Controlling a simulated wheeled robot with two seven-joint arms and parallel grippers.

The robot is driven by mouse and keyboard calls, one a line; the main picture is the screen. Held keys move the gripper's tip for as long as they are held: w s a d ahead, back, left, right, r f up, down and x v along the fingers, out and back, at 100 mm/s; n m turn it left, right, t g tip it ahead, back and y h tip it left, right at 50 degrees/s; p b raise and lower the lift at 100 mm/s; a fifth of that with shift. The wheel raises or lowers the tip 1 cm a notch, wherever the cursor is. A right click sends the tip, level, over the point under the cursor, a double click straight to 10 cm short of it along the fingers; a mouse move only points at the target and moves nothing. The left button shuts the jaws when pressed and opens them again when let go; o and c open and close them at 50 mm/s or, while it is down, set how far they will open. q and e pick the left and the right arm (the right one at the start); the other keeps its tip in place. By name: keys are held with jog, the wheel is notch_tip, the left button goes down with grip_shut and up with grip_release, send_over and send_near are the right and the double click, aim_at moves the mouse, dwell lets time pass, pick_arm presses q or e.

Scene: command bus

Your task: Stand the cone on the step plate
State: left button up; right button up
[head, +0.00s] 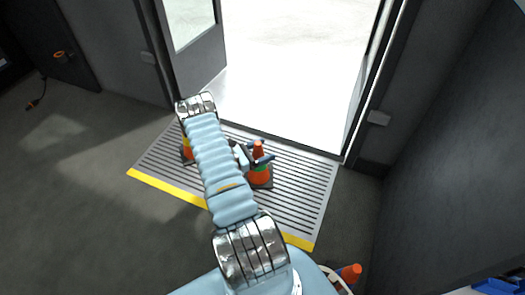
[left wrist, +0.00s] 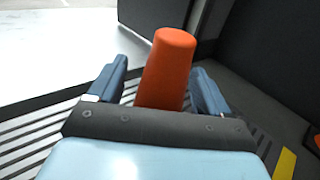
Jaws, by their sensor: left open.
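In the left wrist view the plain orange top of the cone (left wrist: 168,70) rises between the two spread fingers, with a gap visible on each side. Its lower part is hidden there by the gripper body. My right gripper is not in view.
Another orange cone (head: 187,153) stands on the plate's left part, mostly hidden by my left arm. A third orange cone (head: 350,272) shows at the bottom right. The plate has a yellow near edge (head: 165,187).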

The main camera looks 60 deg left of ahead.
pick_arm(q)
jog(key=shift+r, duration=0.3)
jog(key=s+p, duration=0.1)
jog(key=s, duration=1.1)
jog(key=shift+a+r, duration=0.15)
jog(key=shift+a, duration=0.05)
